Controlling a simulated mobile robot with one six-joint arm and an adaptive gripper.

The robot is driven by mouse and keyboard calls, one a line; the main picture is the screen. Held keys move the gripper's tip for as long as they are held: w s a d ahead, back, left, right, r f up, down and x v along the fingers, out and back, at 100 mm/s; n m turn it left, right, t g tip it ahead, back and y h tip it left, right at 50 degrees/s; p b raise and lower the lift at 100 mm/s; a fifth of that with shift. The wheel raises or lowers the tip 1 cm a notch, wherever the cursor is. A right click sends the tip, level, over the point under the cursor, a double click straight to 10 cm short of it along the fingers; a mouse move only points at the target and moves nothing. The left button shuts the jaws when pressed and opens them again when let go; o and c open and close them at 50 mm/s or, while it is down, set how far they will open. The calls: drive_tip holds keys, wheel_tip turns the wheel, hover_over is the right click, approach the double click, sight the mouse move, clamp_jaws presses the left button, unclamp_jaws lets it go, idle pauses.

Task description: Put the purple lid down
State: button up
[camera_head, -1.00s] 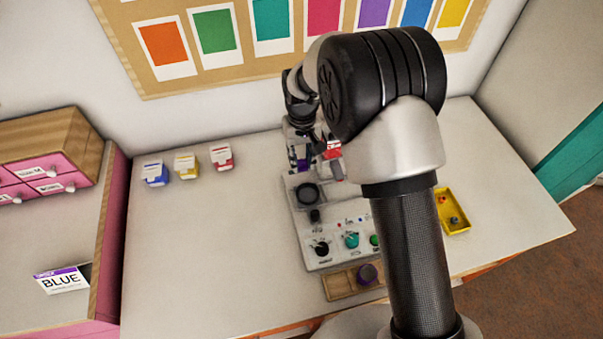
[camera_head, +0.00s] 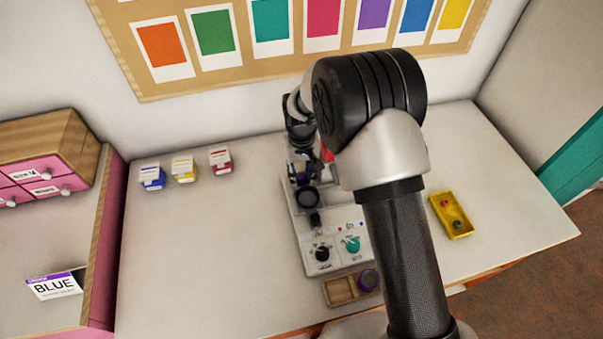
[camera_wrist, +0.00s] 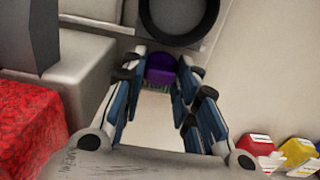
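The purple lid (camera_wrist: 162,68) sits between the fingertips of my gripper (camera_wrist: 164,70) in the wrist view, touched from both sides. In the head view the purple lid (camera_head: 302,179) shows small and dark under my wrist, just behind a black round ring (camera_head: 307,197) on the pale machine. The ring also shows beyond the fingertips in the wrist view (camera_wrist: 213,22). My gripper is partly hidden in the head view. I cannot tell how high the lid is above the machine.
A wooden tray (camera_head: 341,292) holds a dark purple-rimmed round piece (camera_head: 369,280) at the machine's front. Blue (camera_head: 152,179), yellow (camera_head: 184,170) and red (camera_head: 221,160) containers stand left. The table between them and the machine is clear.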

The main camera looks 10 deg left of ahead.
sight(301, 177)
drive_tip(key=o, duration=0.3)
wheel_tip(301, 177, up, 12)
drive_tip(key=p, duration=0.4)
drive_tip(key=shift+r, duration=0.2)
idle(0.5)
